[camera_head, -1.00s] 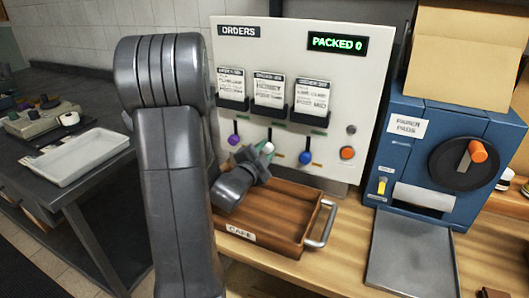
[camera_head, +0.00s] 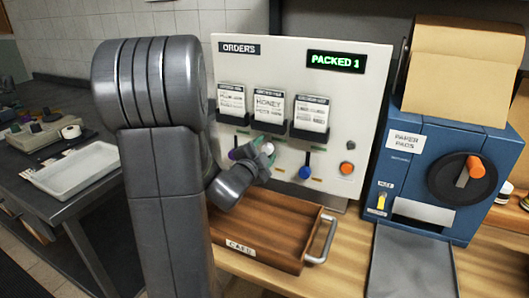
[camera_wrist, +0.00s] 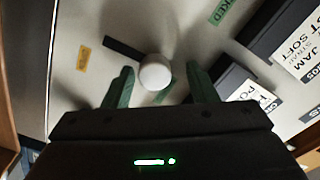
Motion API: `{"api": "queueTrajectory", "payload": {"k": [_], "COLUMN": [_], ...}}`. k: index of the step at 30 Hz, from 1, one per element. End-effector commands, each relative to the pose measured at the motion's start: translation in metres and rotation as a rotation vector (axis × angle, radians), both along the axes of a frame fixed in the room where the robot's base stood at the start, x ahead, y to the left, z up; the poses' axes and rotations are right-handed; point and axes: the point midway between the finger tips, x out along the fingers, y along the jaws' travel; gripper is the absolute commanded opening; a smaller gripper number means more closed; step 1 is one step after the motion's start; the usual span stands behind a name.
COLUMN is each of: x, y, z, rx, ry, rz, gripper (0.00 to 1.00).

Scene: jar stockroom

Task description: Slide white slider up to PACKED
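The white slider knob (camera_head: 267,148) is on the upright orders panel (camera_head: 228,66), in the middle of three sliders. In the wrist view the round white knob (camera_wrist: 155,72) sits at one end of its dark slot (camera_wrist: 122,49), the end toward the cards and a green label reading "…KED" (camera_wrist: 225,10). A yellow label (camera_wrist: 83,60) lies toward the other end. My gripper (camera_wrist: 160,72) is open, with its green fingers on either side of the knob and a visible gap at the right finger. The display (camera_head: 336,61) reads PACKED 1.
The purple slider is partly hidden by my gripper; the blue slider (camera_head: 305,172) is to the right. Order cards (camera_head: 268,105) hang above. A wooden tray (camera_head: 285,262) lies below, with a blue machine (camera_head: 470,130) at right and a white tray (camera_head: 75,168) at left.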

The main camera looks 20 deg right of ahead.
Motion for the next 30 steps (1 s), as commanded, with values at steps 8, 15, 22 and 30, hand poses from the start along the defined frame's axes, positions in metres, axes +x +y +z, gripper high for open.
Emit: {"api": "queueTrajectory", "payload": {"k": [8, 15, 22, 30], "x": [-0.005, -0.034, -0.068, -0.087], "y": [0.006, 0.042, 0.082, 0.103], "z": [-0.002, -0.002, -0.002, -0.001], "rx": [0.003, 0.002, 0.002, 0.001], "ry": [0.002, 0.001, 0.001, 0.001], "rz": [0.001, 0.005, 0.005, 0.002], "gripper": [0.52, 0.52, 0.52, 0.52]}}
